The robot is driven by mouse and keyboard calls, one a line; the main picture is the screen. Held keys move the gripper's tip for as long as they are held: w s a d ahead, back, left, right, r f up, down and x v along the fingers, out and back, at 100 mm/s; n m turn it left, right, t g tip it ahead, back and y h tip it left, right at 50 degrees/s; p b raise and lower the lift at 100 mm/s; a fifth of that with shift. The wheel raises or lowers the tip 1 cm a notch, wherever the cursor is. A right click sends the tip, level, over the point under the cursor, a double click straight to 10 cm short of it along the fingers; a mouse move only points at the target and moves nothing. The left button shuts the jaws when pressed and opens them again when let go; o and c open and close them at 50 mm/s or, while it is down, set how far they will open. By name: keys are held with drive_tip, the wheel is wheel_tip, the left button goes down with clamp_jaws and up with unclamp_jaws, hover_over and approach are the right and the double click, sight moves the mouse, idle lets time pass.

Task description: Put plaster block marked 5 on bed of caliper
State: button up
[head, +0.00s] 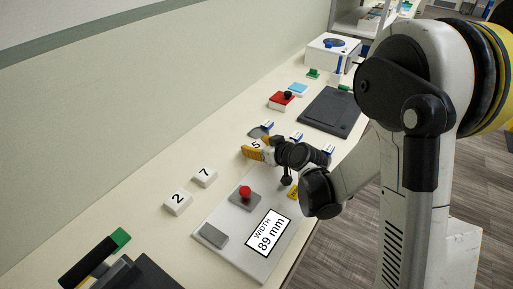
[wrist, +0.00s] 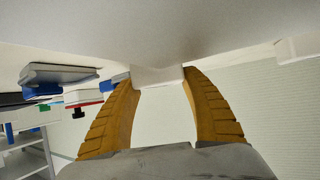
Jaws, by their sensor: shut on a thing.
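My gripper (head: 258,148) is shut on the white plaster block marked 5 (head: 256,145). In the wrist view the block (wrist: 157,76) sits between the tips of the two yellow fingers (wrist: 160,85). In the head view my gripper is beyond the caliper, on the table's far side of it; its height above the table is hard to tell. The caliper is a light grey board (head: 221,215) with a red knob on a grey plate (head: 247,203), a darker grey pad (head: 213,236) and a display (head: 268,232) reading "WIDTH 89 mm". No block lies on it.
White blocks marked 2 (head: 178,202) and 7 (head: 205,177) lie left of the caliper. A red box (head: 281,101), a light blue block (head: 298,89), a dark flat tray (head: 329,111) and a white device (head: 325,53) stand farther back. A green-ended black handle (head: 96,257) is at front left.

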drive_tip(key=shift+f, duration=0.1)
drive_tip(key=o, duration=1.2)
drive_tip(key=shift+o, duration=0.2)
